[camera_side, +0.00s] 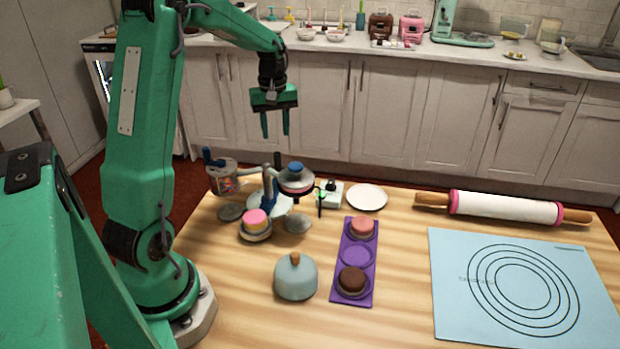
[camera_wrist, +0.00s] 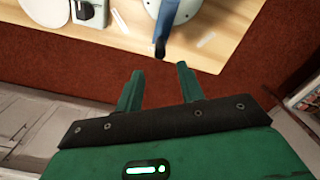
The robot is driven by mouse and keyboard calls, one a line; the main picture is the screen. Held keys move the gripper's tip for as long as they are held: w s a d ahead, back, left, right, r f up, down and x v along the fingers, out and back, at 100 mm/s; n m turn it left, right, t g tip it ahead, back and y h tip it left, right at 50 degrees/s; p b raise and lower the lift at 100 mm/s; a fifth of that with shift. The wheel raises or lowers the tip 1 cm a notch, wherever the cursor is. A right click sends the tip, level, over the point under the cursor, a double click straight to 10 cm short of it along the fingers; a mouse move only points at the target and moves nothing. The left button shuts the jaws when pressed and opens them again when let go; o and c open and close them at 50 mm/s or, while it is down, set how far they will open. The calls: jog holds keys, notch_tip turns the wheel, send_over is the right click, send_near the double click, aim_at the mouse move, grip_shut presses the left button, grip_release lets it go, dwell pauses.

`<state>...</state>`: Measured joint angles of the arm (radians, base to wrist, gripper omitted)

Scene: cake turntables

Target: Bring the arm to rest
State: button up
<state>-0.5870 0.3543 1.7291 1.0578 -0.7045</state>
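My gripper (camera_side: 275,122) hangs in the air above the far edge of the table, fingers pointing down. Its two green fingers stand apart with nothing between them. In the wrist view my gripper (camera_wrist: 158,85) is also open and empty, with red floor behind the fingertips and the table edge beyond. My gripper is well clear of the things on the table.
Below stand cake turntables, one with a pink-topped cake (camera_side: 256,219). A purple tray (camera_side: 357,256) holds cakes. A pale blue dome (camera_side: 296,277), a white plate (camera_side: 367,197), a rolling pin (camera_side: 505,208) and a blue mat (camera_side: 447,290) lie around. The front middle is bare.

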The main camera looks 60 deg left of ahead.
jog(key=shift+d, duration=0.1)
jog(key=s+d+r+m+t, duration=0.2)
jog(key=s+d+r+m, duration=0.3)
jog(key=d, duration=0.5)
jog(key=s+d+r+m+t, duration=0.2)
jog(key=s+d+r+m, duration=0.25)
jog(key=d, duration=0.55)
jog(key=s+d+m+t, duration=0.1)
jog(key=s+d+m, duration=0.4)
jog(key=s, duration=0.1)
jog(key=shift+t, duration=0.3)
